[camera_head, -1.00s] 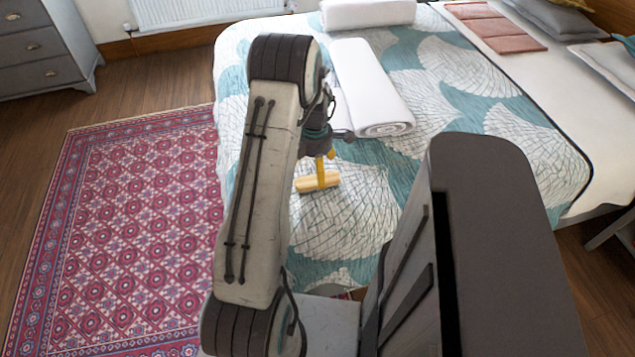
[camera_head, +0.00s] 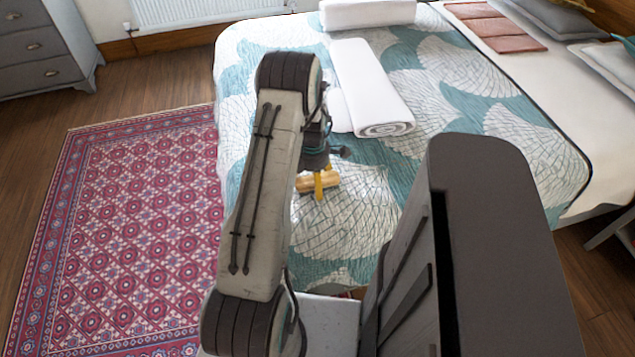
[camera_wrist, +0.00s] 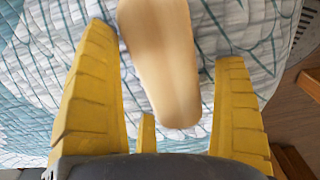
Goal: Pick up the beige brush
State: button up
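The beige brush (camera_head: 327,181) lies on the patterned bedspread near the bed's front edge. In the wrist view the brush (camera_wrist: 163,62) is a smooth tan block running from the top edge down between my fingers. My gripper (camera_head: 319,190) has yellow fingers and points down at the brush. In the wrist view my gripper (camera_wrist: 165,75) is open, with one finger left of the brush and one right of it. Gaps show on both sides, so the fingers do not appear to touch it. The brush's far end is cut off by the wrist view's top edge.
The bed (camera_head: 345,240) has a teal and white cover. Rolled white towels (camera_head: 372,90) lie behind the brush. A red rug (camera_head: 130,220) covers the floor at left, and a grey dresser (camera_head: 40,45) stands at far left.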

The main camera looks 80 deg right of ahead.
aim_at(311, 178)
jog(key=c, duration=1.2)
jog(key=shift+r, duration=0.15)
jog(key=shift+r, duration=0.45)
jog(key=r, duration=0.3)
jog(key=shift+w+a+r, duration=0.2)
jog(key=shift+w+a, duration=0.05)
jog(key=w+a+r, duration=0.2)
jog(key=a, duration=0.1)
jog(key=w+a+r, duration=0.2)
jog(key=w+a+r+b, duration=0.1)
jog(key=w+a+r, duration=0.1)
jog(key=w+a, duration=0.1)
jog(key=shift+a+r, duration=0.2)
jog(key=shift+a, duration=0.1)
